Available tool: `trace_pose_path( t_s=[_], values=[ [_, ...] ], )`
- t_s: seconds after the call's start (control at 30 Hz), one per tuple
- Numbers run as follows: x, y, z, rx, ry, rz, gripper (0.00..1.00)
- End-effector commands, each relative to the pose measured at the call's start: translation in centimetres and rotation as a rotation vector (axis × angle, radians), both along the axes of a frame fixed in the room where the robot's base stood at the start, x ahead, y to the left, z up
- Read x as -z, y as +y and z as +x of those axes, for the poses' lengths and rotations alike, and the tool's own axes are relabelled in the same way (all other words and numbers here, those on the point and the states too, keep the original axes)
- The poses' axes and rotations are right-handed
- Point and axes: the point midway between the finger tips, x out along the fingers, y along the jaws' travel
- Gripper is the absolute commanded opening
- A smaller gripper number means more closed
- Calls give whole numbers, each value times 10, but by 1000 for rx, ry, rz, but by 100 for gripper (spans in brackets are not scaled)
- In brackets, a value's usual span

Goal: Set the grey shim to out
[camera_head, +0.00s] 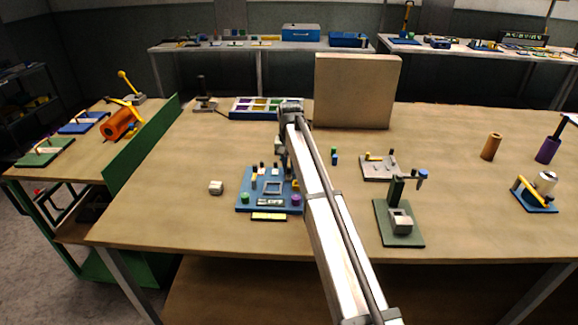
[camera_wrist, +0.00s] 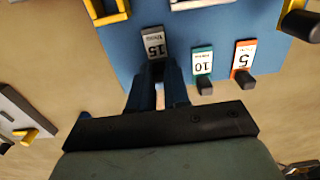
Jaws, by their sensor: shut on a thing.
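The grey shim (camera_wrist: 154,43), with a white label reading 15, lies at the edge of the blue base plate (camera_wrist: 135,62) in the wrist view. My gripper (camera_wrist: 158,78) is shut on the near end of the grey shim. A teal shim labelled 10 (camera_wrist: 202,62) and an orange shim labelled 5 (camera_wrist: 243,58) stand to its right, each with a dark tab. In the head view the blue plate (camera_head: 248,205) sits at the table's front left, and my arm covers its right part. The grey shim cannot be made out there.
A small pale block (camera_head: 216,187) lies left of the plate. A green-based press (camera_head: 399,239) and a grey plate with small parts (camera_head: 378,173) stand to the right. A large tan board (camera_head: 352,91) and a blue sorting tray (camera_head: 238,113) are behind.

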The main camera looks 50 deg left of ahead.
Motion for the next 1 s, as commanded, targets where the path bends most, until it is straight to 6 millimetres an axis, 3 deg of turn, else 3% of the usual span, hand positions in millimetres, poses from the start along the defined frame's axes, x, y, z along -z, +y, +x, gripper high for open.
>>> trace_pose_path(
  t_s=[0.27,0.53,0.8,0.83,1.0],
  values=[
    [0,1,2,0,0,0,0],
    [-1,26,25,0,0,0,0],
    [-1,26,26,0,-3,4,0],
    [-1,26,26,0,-4,4,19],
    [-1,25,25,0,-2,2,35]
  ],
)
